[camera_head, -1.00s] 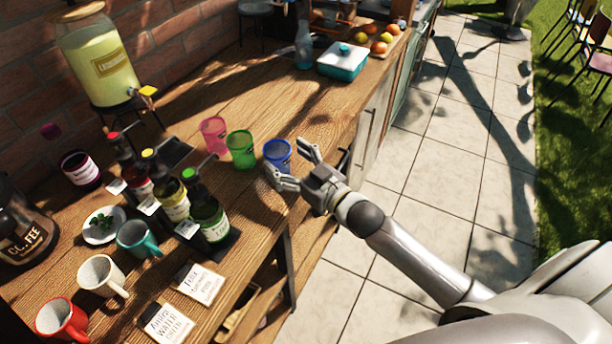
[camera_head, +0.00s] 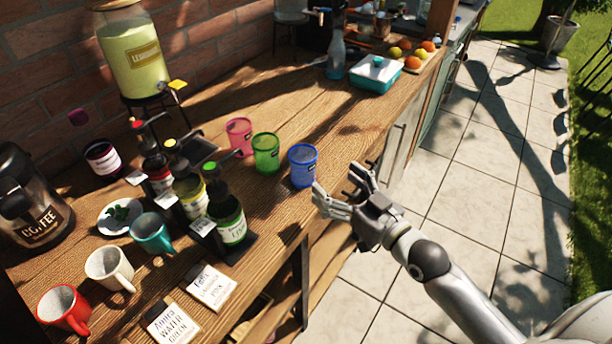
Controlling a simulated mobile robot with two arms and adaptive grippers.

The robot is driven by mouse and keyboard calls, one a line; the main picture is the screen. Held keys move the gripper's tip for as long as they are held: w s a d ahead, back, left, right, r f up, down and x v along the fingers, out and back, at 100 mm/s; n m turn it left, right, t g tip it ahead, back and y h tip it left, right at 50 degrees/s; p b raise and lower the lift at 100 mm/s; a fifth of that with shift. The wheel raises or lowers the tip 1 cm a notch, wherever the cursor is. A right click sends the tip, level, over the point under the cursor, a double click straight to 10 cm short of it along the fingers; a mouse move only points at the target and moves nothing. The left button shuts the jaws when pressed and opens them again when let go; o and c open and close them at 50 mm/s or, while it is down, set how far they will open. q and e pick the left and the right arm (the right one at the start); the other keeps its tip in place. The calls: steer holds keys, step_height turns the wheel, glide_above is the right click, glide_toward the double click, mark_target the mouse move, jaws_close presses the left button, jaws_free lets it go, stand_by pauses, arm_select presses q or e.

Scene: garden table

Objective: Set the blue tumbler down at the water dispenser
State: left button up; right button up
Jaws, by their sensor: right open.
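The blue tumbler (camera_head: 302,166) stands upright on the wooden table, close to its right edge, at the right end of a row with a green tumbler (camera_head: 265,153) and a pink tumbler (camera_head: 239,137). My right gripper (camera_head: 337,182) is open and empty at the table edge, just right of the blue tumbler, with a small gap between them. A glass drink dispenser (camera_head: 135,55) with pale yellow liquid and a yellow tap stands on a black stand at the back left. No dispenser that I can surely call water shows. My left gripper is not in view.
Syrup pump bottles (camera_head: 190,195), mugs (camera_head: 109,269), a coffee maker (camera_head: 32,200) and cards (camera_head: 211,286) fill the left and front. A teal box (camera_head: 375,73), a glass bottle (camera_head: 336,55) and fruit stand at the back. The table (camera_head: 270,95) is clear behind the tumblers.

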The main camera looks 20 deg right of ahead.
mark_target(312, 167)
steer(key=p+x, duration=0.1)
steer(key=x, duration=0.3)
steer(key=shift+w+a, duration=0.2)
steer(key=shift+w, duration=0.15)
steer(key=shift+f+p+x, duration=0.2)
steer(key=shift+p+x, duration=0.15)
steer(key=shift+x, duration=1.15)
steer(key=shift+f+p+x, duration=0.25)
steer(key=shift+p+x, duration=0.05)
steer(key=shift+x, duration=1.2)
steer(key=shift+s+a, duration=0.1)
steer(key=shift+a, duration=0.1)
steer(key=c, duration=1.2)
steer(key=shift+r, duration=0.1)
